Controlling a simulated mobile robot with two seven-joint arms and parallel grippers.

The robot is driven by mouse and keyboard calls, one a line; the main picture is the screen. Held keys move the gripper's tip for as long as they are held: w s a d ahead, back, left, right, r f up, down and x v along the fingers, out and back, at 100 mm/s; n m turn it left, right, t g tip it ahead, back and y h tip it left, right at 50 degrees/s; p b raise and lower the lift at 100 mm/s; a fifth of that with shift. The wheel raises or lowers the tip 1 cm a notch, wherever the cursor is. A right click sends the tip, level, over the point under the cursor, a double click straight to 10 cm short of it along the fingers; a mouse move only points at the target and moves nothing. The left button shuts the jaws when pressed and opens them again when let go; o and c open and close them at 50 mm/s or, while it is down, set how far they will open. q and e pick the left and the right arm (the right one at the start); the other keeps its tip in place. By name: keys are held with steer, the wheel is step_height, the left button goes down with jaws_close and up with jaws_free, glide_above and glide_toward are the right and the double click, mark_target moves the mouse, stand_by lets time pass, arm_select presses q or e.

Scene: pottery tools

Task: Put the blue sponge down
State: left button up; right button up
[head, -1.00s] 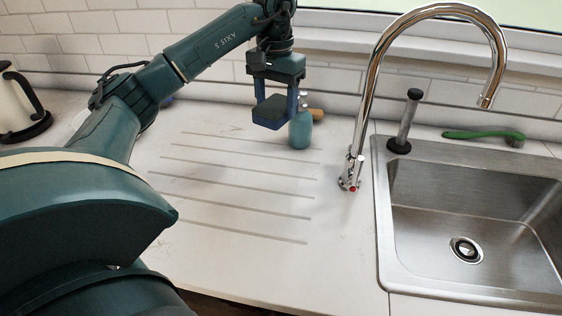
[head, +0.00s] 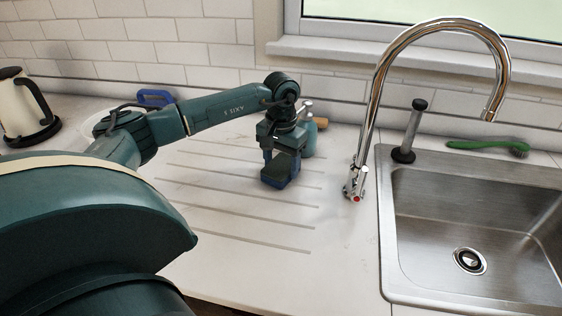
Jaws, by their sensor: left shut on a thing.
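The blue sponge (head: 276,181) has a dark green top and blue sides. It is at the grooved draining area of the white counter (head: 215,272), left of the tap. My left gripper (head: 281,158) is shut on the sponge from above and behind. The sponge is low, at or very near the counter surface; I cannot tell whether it touches. The gripper's fingers are partly hidden. My right gripper is not in view.
A teal bottle (head: 309,142) stands just behind the gripper. A chrome tap (head: 366,125) and a steel sink (head: 395,238) are to the right. A kettle (head: 22,108) stands far left. The front counter is clear.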

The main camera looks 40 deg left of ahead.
mark_target(281, 166)
arm_select(q)
steer(key=shift+f, duration=0.1)
steer(key=o, duration=0.7)
steer(key=shift+c, duration=0.2)
step_height(281, 166, up, 12)
steer(key=b, duration=0.1)
steer(key=shift+s, duration=0.1)
stand_by(0.5)
